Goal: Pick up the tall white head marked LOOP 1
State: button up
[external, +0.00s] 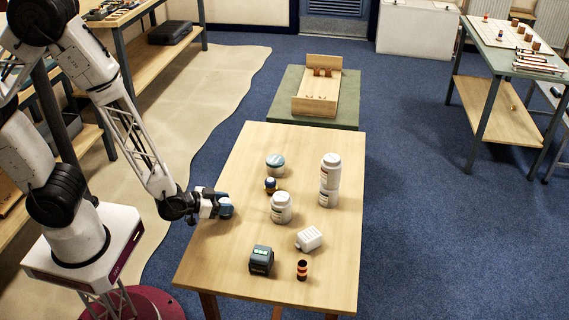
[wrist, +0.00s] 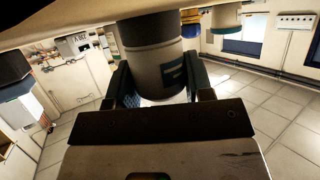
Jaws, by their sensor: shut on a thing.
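My gripper (external: 212,205) is at the left edge of the wooden table, shut on a white and blue cylinder (external: 226,207). In the wrist view my gripper's two fingers (wrist: 160,92) stand on either side of this cylinder (wrist: 155,65), which has a dark blue band and a blue mark. No LOOP 1 lettering is readable on it.
A small blue and yellow piece (external: 270,185) stands among the heads. A white box (external: 309,238) lies tilted, near a grey device (external: 261,260) and a red-black striped cylinder (external: 302,270). A wooden tray (external: 316,105) sits beyond the table (external: 215,265). The table's far end is clear.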

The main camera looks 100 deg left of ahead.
aim_at(224, 201)
jog(key=shift+r, duration=0.1)
jog(key=shift+r, duration=0.75)
notch_tip(224, 201, up, 2)
jog(key=shift+r, duration=0.1)
jog(key=s+d, duration=0.2)
jog(key=s, duration=0.5)
jog(key=s+d+r, duration=0.1)
jog(key=s+d, duration=0.2)
jog(key=s, duration=0.5)
jog(key=shift+d, duration=0.25)
